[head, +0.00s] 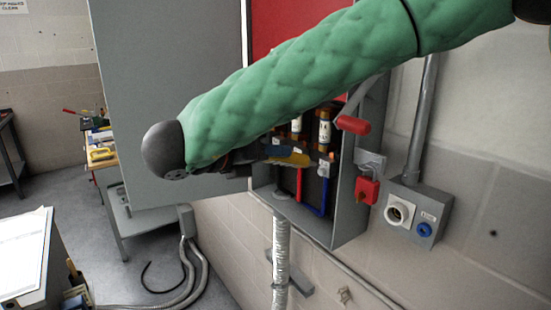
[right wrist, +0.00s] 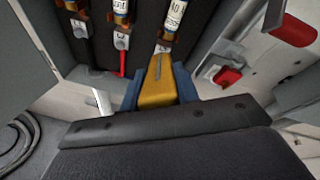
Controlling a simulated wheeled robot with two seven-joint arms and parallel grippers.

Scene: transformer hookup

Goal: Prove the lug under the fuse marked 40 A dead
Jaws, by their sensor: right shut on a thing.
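My right gripper (right wrist: 160,88) is shut on a yellow tester (right wrist: 157,92), gripped between its blue fingers. The tester's thin grey tip points at the lug (right wrist: 163,49) under the fuse marked 40 A (right wrist: 175,14). The tip overlaps the lower edge of that lug in the right wrist view; I cannot tell whether they touch. In the head view the yellow tester (head: 291,158) reaches into the open fuse box (head: 349,205), left of the lug (head: 324,168) under the rightmost fuse (head: 324,128). My green-sleeved right arm hides much of the box. My left gripper is out of view.
Another fuse (right wrist: 121,10) with its lug (right wrist: 121,41) and red cable sits to the left. A red switch handle (head: 353,125) juts from the box's right side, above a red padlock (head: 367,190). A grey socket box (head: 416,213) is on the wall.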

